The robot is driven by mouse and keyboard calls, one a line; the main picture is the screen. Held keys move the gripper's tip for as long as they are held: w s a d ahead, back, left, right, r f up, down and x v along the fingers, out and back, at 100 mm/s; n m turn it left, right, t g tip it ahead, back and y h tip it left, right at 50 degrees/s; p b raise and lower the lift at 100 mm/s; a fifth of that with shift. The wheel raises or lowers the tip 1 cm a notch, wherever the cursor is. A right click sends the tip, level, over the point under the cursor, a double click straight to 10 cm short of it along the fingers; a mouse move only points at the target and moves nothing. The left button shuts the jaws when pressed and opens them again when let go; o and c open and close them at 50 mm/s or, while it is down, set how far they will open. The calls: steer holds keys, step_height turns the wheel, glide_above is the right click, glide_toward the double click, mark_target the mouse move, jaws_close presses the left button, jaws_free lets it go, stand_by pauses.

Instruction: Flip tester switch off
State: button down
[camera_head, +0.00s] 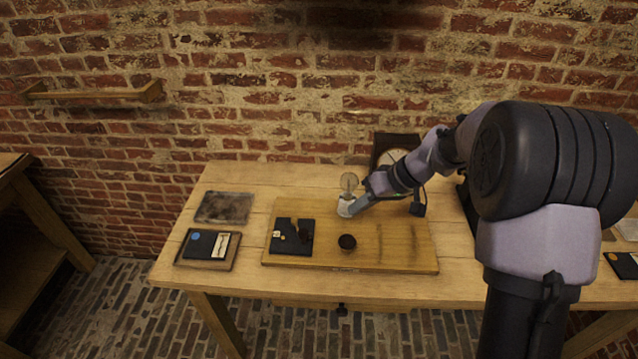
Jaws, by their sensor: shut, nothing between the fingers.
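The tester appears to be the wooden board (340,262) on the table, with a clear bulb (349,182) standing at its back on a pale base. The bulb looks unlit. A black notched block (290,238) sits on the board's left part. A small round black piece (347,242) sits near the front middle. I cannot tell which part is the switch; it may be hidden by my gripper. My gripper (354,208) is shut and empty, its tips low beside the bulb's base, partly covering it. I cannot tell whether it touches the base.
A dark flat slab (224,208) and a tray (180,262) holding a black card-like piece (205,244) lie on the table's left. A dark-framed dial (392,153) stands behind my gripper. The brick wall (250,90) is close behind.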

steer(key=b+x, duration=0.4)
steer(key=x, duration=0.7)
steer(key=shift+d, duration=0.15)
steer(key=shift+s+a+b, duration=0.2)
steer(key=shift+s+a, duration=0.05)
steer(key=shift+a, duration=0.35)
steer(key=shift+s+a+b, duration=0.2)
steer(key=shift+s+a, duration=0.05)
steer(key=shift+a, duration=0.4)
steer(key=shift+s+a+r, duration=0.15)
steer(key=shift+s+a, duration=0.1)
steer(key=shift+a, duration=0.3)
steer(key=shift+w, duration=0.1)
